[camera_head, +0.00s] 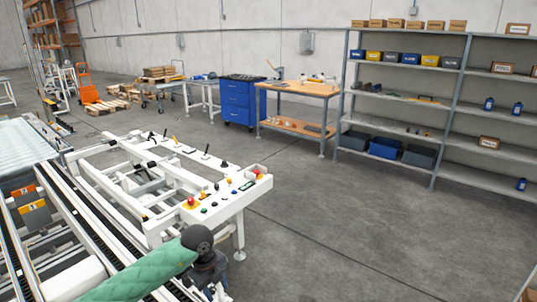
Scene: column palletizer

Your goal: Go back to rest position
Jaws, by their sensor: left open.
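My left arm, in a green padded sleeve, comes in at the bottom left of the head view. It ends in a dark wrist, with my left gripper (216,291) below it at the bottom edge. The gripper is open and hangs beside the white conveyor frame, in front of its control panel. I see nothing held in it, though its lower part is small and partly cut off. My right gripper is not in view.
A white conveyor frame (150,228) with a button panel (222,196) fills the left. Behind stand a blue drawer cabinet (238,100), a wooden workbench (300,88) and grey shelving (408,97) with bins and boxes. The grey floor (340,235) at centre and right is clear.

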